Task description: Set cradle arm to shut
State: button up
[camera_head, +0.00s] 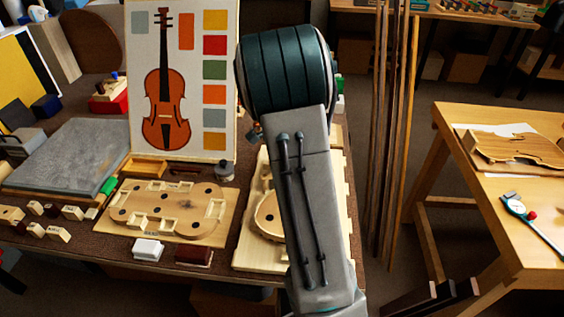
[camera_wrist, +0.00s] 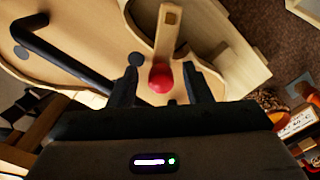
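A pale wooden bar (camera_wrist: 169,35) with a red ball knob (camera_wrist: 161,78) on its end shows at the top middle of the wrist view; it looks like the cradle arm. It lies over a pale wooden body (camera_wrist: 100,30) with curved edges. My gripper (camera_wrist: 160,76) is open, with one dark finger on each side of the red knob and gaps showing between. Whether the fingers reach down to the knob's height I cannot tell. In the head view my arm hides the gripper, the bar and much of the wooden fixture (camera_head: 254,247).
A black bent rod (camera_wrist: 60,52) lies left of the fingers in the wrist view. In the head view, a wooden mould board (camera_head: 135,224), a violin picture panel (camera_head: 150,40) and small blocks crowd the bench. Tall wooden strips (camera_head: 390,130) stand right of my arm.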

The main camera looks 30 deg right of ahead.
notch_tip(320, 180, up, 14)
jog(key=shift+p, duration=0.35)
jog(key=shift+f, duration=0.15)
dwell(0.4)
